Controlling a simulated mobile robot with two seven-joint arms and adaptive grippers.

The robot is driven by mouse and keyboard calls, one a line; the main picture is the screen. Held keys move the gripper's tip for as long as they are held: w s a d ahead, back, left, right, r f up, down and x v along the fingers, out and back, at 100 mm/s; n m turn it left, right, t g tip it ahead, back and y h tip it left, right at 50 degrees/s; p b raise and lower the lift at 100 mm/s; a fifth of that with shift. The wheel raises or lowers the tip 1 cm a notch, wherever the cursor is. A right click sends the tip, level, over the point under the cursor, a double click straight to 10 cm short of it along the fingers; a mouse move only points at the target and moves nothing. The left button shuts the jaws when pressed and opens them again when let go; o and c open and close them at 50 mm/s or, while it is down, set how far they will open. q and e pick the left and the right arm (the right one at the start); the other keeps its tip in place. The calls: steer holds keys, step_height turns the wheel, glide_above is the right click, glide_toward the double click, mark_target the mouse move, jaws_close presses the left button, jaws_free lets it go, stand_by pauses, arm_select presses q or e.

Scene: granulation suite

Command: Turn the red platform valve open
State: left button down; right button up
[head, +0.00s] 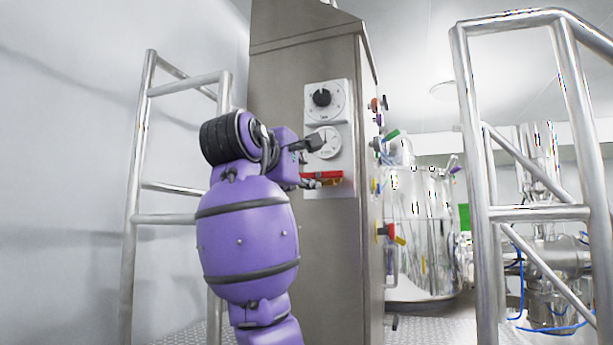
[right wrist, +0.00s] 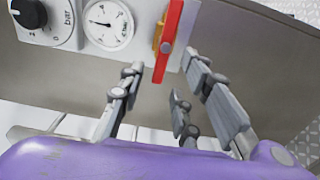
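The red platform valve handle (head: 322,174) is a flat red bar on a brass-coloured body, low on the pale panel of the steel cabinet. It lies level in the head view. In the right wrist view the red handle (right wrist: 169,38) runs up the picture, with its lower end between the fingertips. My right gripper (head: 314,164) is open in front of the panel, and its fingers also show spread in the right wrist view (right wrist: 163,62). A gap shows on each side of the handle; I see no grip on it. My left gripper is not in view.
A black knob (head: 321,97) and a round gauge (head: 325,142) sit above the valve on the steel cabinet (head: 285,70). Metal rails (head: 140,170) stand at left, and another railing (head: 481,180) stands at right. A shiny vessel (head: 420,230) is behind.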

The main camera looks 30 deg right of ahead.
steer(key=v, duration=0.7)
steer(key=shift+d, duration=0.1)
